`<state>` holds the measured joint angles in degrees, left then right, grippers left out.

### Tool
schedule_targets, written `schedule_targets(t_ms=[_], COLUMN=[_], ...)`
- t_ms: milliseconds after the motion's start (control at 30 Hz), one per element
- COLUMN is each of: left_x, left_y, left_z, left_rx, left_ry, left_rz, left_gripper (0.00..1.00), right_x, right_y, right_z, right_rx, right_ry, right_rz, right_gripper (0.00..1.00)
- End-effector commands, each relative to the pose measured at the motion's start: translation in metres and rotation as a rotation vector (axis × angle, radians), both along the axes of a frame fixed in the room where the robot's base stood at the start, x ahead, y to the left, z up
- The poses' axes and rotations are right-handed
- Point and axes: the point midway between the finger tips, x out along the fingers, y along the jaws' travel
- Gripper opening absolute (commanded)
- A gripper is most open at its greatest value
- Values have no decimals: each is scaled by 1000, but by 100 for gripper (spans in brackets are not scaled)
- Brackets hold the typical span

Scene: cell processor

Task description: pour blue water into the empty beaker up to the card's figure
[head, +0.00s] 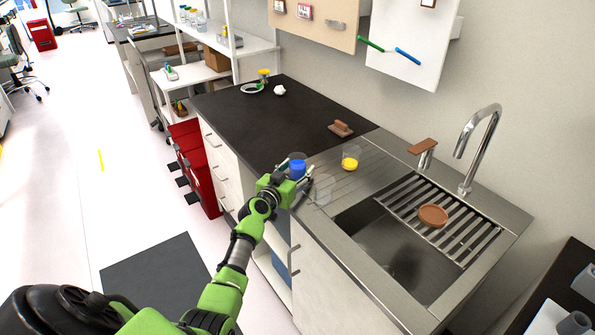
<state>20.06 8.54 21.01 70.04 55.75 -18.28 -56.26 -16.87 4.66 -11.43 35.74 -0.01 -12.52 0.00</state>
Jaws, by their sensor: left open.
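A beaker of blue liquid (297,168) stands on the counter by the front edge, just behind my left gripper. My left gripper (309,181) is open, with its fingers pointing toward the sink side. A clear beaker that looks empty (323,190) stands on the steel drainboard just right of the fingers. I cannot tell whether the fingers touch either beaker. A beaker with yellow liquid (350,161) stands farther back on the drainboard. My right gripper is not in view.
A steel sink (385,238) with a rack, a brown dish (433,215) and a tall faucet (480,140) lies to the right. A brown block (341,129) sits on the dark countertop (268,120), which is mostly clear.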

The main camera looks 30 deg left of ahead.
Motion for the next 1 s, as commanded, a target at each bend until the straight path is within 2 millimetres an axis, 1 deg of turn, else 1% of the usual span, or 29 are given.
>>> schedule_targets(t_ms=[133,167,200,267,300,333,533,833,1000], left_x=[0,0,0,0,0,0,0,-1,0], left_y=[0,0,0,0,0,0,0,1,0], left_z=[0,0,0,0,0,0,5,28,31], left_rx=[0,0,0,0,0,0,0,0,1], left_ry=[0,0,0,0,0,0,-1,-1,0], left_rz=[0,0,0,0,0,0,0,1,0], left_gripper=[50,45,34,19,8,3,3,3,3], right_x=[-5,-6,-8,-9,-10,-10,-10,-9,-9], right_y=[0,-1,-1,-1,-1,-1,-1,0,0], right_z=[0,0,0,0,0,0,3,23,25], right_rx=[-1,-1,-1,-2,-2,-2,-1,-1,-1], right_ry=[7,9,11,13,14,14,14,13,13], right_rz=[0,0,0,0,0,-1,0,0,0], right_gripper=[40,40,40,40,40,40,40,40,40])
